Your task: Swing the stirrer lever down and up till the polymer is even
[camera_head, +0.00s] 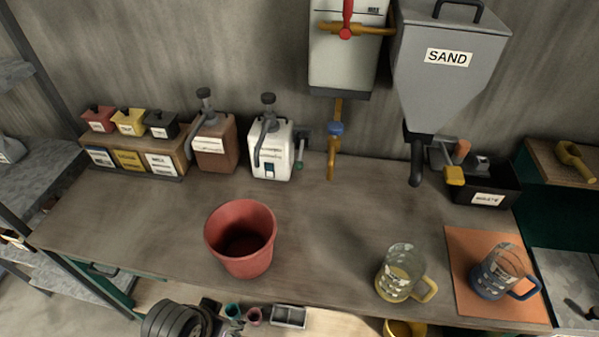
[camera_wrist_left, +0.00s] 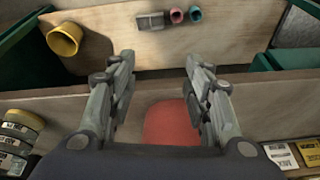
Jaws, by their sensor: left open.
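A white dispenser box (camera_head: 280,165) with a black knob on top stands at the back of the bench. A bent grey arm (camera_head: 258,147) runs down its front, and a small lever with a green knob (camera_head: 299,166) sticks out at its right side. I cannot read its label or see the polymer inside, nor tell for sure which part is the stirrer lever. My left gripper (camera_wrist_left: 158,58) is open and empty in the left wrist view, its fingers spread either side of the red pot (camera_wrist_left: 171,124) seen beyond. My right gripper is not in view.
The red pot (camera_head: 240,262) stands on the front of the bench (camera_head: 320,220). A brown dispenser (camera_head: 212,146) is left of the white one. A tank (camera_head: 345,65) and sand hopper (camera_head: 447,70) hang right. Two glass mugs (camera_head: 400,275) (camera_head: 498,272) stand front right. Mid-bench is clear.

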